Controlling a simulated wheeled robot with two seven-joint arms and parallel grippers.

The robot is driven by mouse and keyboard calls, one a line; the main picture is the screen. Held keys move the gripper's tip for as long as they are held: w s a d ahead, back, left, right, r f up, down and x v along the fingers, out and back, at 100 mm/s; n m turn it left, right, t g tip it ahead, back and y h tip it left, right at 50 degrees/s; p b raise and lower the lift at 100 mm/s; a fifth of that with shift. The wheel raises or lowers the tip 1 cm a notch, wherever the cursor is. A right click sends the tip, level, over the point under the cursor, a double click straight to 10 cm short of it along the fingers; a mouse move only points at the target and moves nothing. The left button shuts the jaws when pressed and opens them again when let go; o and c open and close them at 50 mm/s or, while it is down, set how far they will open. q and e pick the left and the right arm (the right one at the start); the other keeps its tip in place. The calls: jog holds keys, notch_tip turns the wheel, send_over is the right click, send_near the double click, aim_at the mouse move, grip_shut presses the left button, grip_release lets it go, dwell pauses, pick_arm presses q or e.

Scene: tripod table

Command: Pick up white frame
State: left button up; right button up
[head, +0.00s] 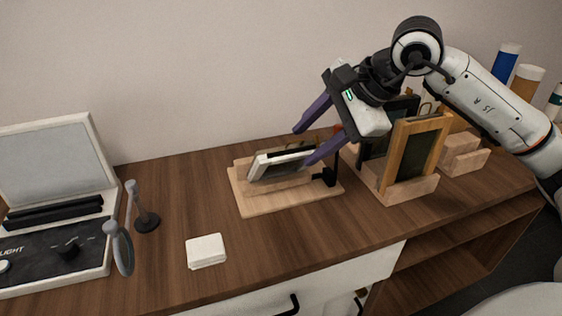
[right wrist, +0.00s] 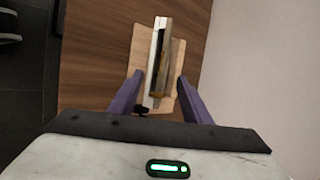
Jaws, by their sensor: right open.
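The white frame (head: 283,162) leans back in a light wooden stand (head: 262,204) in the middle of the table. In the right wrist view the frame (right wrist: 156,62) shows edge-on on the stand, between the lines of the fingers. My right gripper (head: 308,136) is open, with purple fingers. It is above the frame's right end, one finger behind and one in front in the head view. The front finger overlaps the frame's right end; I cannot tell whether it touches. In the right wrist view my gripper (right wrist: 152,92) has nothing clearly held. My left gripper is not in view.
To the right, a wood-edged frame (head: 415,153) and a dark frame stand in wooden holders close to my right arm. A white pad (head: 206,251) lies at the front. An open light case (head: 55,205) and a small round mirror (head: 122,250) are at the left.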

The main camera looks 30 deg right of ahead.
aim_at(298, 151)
jog(key=shift+x, duration=3.05)
jog(key=c, duration=1)
jog(key=shift+a, duration=0.1)
grip_shut()
